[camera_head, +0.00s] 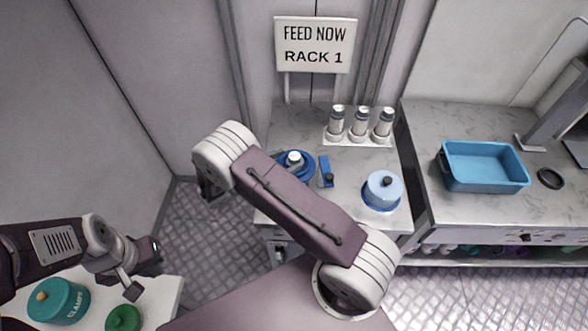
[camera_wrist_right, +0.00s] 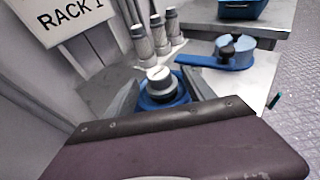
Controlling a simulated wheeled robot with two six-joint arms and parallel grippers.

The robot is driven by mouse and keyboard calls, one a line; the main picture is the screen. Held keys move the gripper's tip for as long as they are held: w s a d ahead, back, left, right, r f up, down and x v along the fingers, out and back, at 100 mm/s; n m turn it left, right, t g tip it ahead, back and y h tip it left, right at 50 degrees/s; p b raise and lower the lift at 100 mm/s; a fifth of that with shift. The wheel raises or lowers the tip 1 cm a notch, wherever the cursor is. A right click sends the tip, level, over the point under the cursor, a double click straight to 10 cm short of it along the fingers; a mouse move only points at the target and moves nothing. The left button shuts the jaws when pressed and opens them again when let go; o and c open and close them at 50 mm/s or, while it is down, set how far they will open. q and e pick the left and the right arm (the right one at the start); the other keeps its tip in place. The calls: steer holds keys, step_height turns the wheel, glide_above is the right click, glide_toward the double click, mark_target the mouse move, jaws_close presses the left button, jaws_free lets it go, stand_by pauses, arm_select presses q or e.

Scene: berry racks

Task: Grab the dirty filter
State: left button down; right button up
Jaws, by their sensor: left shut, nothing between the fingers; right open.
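A short white-grey cylinder (camera_head: 293,157), which looks like the filter, sits upright in a round blue housing (camera_head: 309,164) on the counter. The same white cylinder (camera_wrist_right: 158,76) and blue housing (camera_wrist_right: 180,92) show in the right wrist view. My right gripper (camera_wrist_right: 163,88) is open, with one finger on each side of the cylinder in that view; I cannot tell whether they touch it. In the head view its fingers are not clearly seen, and my right arm partly covers the housing. My left gripper (camera_head: 134,283) is shut and empty, low at the left.
Upright cartridges (camera_head: 360,122) stand behind under the RACK 1 sign (camera_head: 315,45). A blue tray (camera_head: 485,165) is right. Green pots (camera_head: 58,300) stand near my left gripper.

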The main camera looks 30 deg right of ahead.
steer(key=shift+w+d+f, duration=0.3)
steer(key=shift+w+d, duration=0.2)
steer(key=shift+d, duration=0.2)
steer(key=shift+d+f, duration=0.1)
steer(key=shift+d, duration=0.1)
steer(key=x, duration=0.1)
steer(key=p+x, duration=0.1)
steer(key=x, duration=0.1)
steer(key=p+x, duration=0.1)
steer(key=shift+s+d, duration=0.15)
steer(key=shift+d, duration=0.35)
steer(key=shift+d+f, duration=0.15)
steer(key=shift+f, duration=0.05)
arm_select(q)
steer(key=shift+w+a+r, duration=0.1)
steer(key=shift+r, duration=0.5)
steer(key=shift+w+a+r, duration=0.1)
steer(key=shift+r, duration=0.45)
arm_select(e)
jaws_close()
